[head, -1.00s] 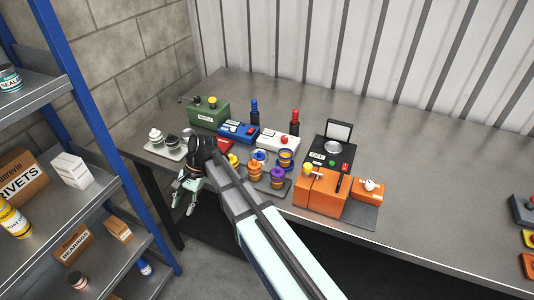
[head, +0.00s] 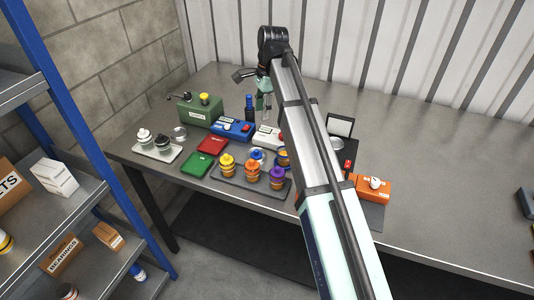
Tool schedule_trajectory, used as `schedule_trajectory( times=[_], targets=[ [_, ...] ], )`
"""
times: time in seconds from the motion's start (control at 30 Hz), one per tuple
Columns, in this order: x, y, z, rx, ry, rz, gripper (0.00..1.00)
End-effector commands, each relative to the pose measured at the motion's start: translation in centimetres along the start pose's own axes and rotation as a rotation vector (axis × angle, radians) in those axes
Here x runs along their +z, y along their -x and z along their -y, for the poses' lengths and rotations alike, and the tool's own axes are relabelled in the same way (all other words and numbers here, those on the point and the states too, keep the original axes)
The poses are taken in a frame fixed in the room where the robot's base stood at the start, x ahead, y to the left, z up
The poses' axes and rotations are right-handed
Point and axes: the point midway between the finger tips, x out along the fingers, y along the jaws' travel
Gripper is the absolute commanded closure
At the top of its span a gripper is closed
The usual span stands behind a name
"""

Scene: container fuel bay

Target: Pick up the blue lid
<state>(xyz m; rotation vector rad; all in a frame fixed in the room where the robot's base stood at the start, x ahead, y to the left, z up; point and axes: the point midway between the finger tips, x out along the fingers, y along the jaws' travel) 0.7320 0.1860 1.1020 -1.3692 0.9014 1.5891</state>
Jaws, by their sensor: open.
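A small blue-and-white piece (head: 257,155), perhaps the blue lid, is in the back row of the dark tray (head: 215,174). Beside it an orange-banded jar (head: 283,158) with a bluish top is partly covered by my arm. Yellow (head: 227,166), orange (head: 252,170) and purple-topped (head: 277,178) jars stand in the front row. My gripper (head: 264,108) is open and empty, pointing down behind the tray, near the blue bottle (head: 250,106) and white box (head: 266,138). Its fingers look small, and their height above the bench is unclear.
A blue box (head: 233,130), green machine (head: 201,110), flat red (head: 212,145) and green (head: 196,165) boxes crowd the left. A black device (head: 342,150) and orange box (head: 374,187) are right of my arm. The far right bench (head: 450,180) is largely clear.

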Motion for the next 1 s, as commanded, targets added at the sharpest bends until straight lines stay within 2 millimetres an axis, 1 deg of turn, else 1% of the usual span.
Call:
schedule_trajectory(
  times=[0.07, 0.3, 0.5, 0.63, 0.87, 1.0],
  targets=[
    [0.1, -1.2, -0.3, 0.003, 0.001, 0.001, 0.55],
    [0.1, -5.7, -0.2, 0.003, 0.003, 0.002, 0.55],
    [0.1, -9.1, -0.2, 0.002, 0.003, 0.002, 0.55],
    [0.1, -10.5, -0.1, 0.001, 0.003, 0.002, 0.55],
    [0.1, -11.5, -0.1, 0.001, 0.003, 0.002, 0.55],
    [0.0, -12.5, -0.2, 0.001, 0.003, 0.002, 0.55]
  ],
)
